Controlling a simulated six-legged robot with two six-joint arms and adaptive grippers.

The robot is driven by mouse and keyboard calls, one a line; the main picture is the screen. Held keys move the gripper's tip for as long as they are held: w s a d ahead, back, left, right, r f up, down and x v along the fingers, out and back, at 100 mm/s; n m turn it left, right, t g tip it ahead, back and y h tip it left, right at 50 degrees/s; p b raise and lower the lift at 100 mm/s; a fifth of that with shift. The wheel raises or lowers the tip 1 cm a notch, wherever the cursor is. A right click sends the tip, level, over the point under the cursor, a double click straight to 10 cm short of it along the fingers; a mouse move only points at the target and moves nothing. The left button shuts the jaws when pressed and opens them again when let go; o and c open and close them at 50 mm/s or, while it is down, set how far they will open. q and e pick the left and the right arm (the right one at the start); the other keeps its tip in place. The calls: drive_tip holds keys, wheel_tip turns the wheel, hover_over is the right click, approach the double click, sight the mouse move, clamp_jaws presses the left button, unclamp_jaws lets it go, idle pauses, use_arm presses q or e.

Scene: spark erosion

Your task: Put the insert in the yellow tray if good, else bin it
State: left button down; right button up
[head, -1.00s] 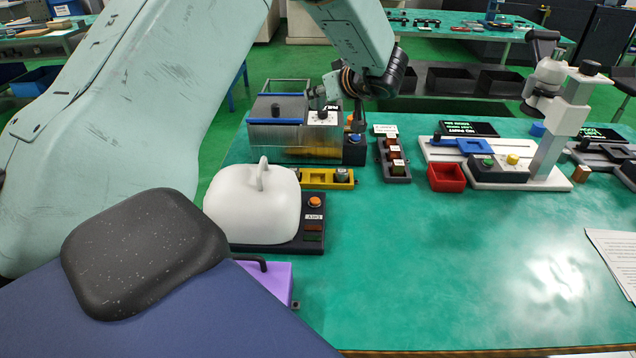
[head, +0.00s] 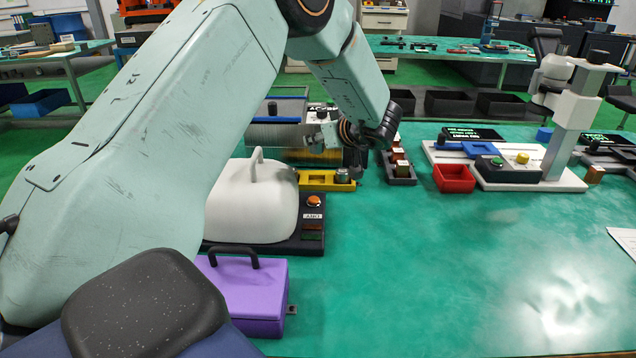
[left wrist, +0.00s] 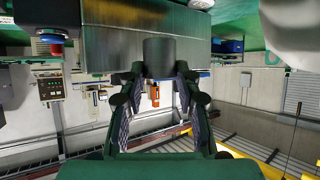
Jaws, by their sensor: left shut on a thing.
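My left gripper (head: 357,155) hangs in front of the tank's right end, close to the yellow tray's right end. In the left wrist view the left gripper (left wrist: 158,78) is shut on a dark grey cylinder (left wrist: 158,55). I cannot tell for sure that it is the insert; its far face is hidden. The yellow tray (head: 313,182) lies behind the white domed unit, with a small metallic piece (head: 342,174) at its right end. A small open red bin (head: 453,178) stands to the right and looks empty. My right gripper is not in view.
The white domed unit (head: 250,205) and purple box (head: 245,295) stand at left. A tank (head: 268,133) is behind the tray. A dark rack (head: 401,172) is right of the gripper. A measuring stand (head: 570,125) is farther right. The front table is clear.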

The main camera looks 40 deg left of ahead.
use_arm(q)
wheel_tip(320, 180, down, 6)
drive_tip(key=shift+w+r+b, duration=0.1)
drive_tip(key=shift+r+b, duration=0.05)
drive_tip(key=shift+b, duration=0.7)
wheel_tip(320, 180, down, 3)
drive_tip(key=shift+f+b, duration=0.15)
drive_tip(key=shift+b, duration=0.5)
drive_tip(key=shift+f, duration=0.1)
drive_tip(key=c, duration=1.3)
unclamp_jaws()
drive_tip(key=shift+f, duration=0.1)
drive_tip(key=shift+o, duration=0.4)
drive_tip(key=shift+f, duration=0.1)
